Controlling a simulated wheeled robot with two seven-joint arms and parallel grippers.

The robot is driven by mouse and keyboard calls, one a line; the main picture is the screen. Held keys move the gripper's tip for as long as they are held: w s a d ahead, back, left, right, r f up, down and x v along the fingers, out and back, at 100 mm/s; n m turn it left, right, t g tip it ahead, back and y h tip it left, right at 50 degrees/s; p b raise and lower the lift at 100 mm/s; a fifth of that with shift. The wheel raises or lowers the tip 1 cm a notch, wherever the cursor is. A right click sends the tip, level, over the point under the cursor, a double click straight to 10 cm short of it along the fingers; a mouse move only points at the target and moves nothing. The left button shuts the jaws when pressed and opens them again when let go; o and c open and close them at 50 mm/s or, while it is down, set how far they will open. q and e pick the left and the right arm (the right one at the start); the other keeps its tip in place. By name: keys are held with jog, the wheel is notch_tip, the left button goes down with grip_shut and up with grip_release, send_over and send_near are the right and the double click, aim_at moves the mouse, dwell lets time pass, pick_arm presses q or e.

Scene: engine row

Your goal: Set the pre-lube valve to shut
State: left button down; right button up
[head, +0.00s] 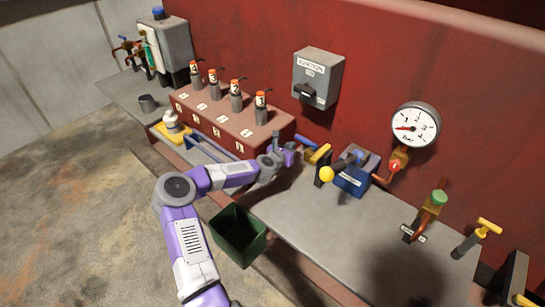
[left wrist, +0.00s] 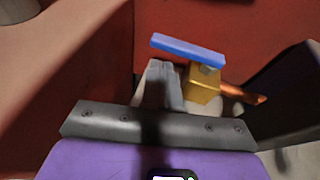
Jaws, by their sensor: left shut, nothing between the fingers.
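A brass valve (head: 318,154) sits on the bench just left of the blue labelled box; its name cannot be read. In the left wrist view a brass valve body (left wrist: 205,84) carries a flat blue handle (left wrist: 188,49), with a copper pipe (left wrist: 243,95) running off to the right. I cannot tell from a label whether this is the pre-lube valve. My left gripper (head: 291,149) is shut and empty, close beside the brass valve. In the left wrist view its closed fingers (left wrist: 160,86) are left of the valve body and below the handle. Contact cannot be told. My right gripper is out of view.
A blue box (head: 355,178) with a yellow-ball lever (head: 327,174) stands to the right. Beyond are a red-handled valve (head: 394,164), a gauge (head: 415,127), a green-topped valve (head: 437,198) and a yellow-handled valve (head: 488,227). A dark green bin (head: 238,238) sits in front.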

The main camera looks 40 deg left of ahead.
pick_arm(q)
jog(key=a+p+v, duration=0.1)
jog(key=a+v, duration=0.1)
jog(key=v, duration=0.8)
jog(key=shift+s, duration=0.65)
jog(key=shift+d, duration=0.15)
